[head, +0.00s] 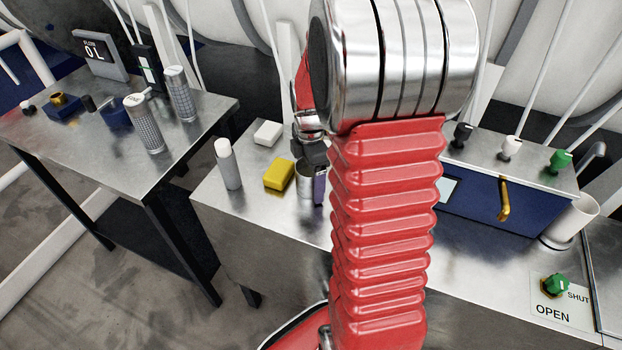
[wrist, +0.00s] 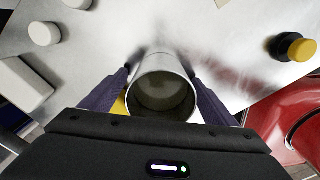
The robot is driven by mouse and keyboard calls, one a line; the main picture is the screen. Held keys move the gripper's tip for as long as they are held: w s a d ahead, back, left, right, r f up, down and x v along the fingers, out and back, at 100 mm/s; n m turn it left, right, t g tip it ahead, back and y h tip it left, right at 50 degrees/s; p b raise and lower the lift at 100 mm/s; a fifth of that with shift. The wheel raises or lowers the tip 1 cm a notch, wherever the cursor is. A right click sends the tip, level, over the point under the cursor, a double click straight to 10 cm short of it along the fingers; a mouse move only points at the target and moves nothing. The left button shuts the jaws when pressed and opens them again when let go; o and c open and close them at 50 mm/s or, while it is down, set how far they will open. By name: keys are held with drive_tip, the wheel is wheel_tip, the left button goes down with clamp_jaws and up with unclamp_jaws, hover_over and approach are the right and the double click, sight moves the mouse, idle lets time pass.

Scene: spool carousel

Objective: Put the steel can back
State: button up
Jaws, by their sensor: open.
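The steel can (wrist: 160,100) stands upright on the metal bench, open at the top, and I look down into its empty-looking inside in the wrist view. In the head view the can (head: 304,184) shows only partly, behind my arm and finger. My gripper (wrist: 158,70) is open, with one dark purple finger on each side of the can. Whether the fingers touch its wall I cannot tell. In the head view my gripper (head: 314,178) is mostly hidden by my red arm.
A yellow block (head: 279,175) lies close to the left of the can. A white-capped cylinder (head: 228,165) and a white block (head: 268,133) are near. A blue box (head: 470,205) with a brass handle stands right. A separate table (head: 95,135) is left.

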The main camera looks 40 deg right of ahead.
drive_tip(key=shift+c, duration=0.4)
drive_tip(key=c, duration=1.2)
drive_tip(key=shift+c, duration=0.2)
drive_tip(key=shift+r, duration=0.15)
wheel_tip(320, 180, up, 10)
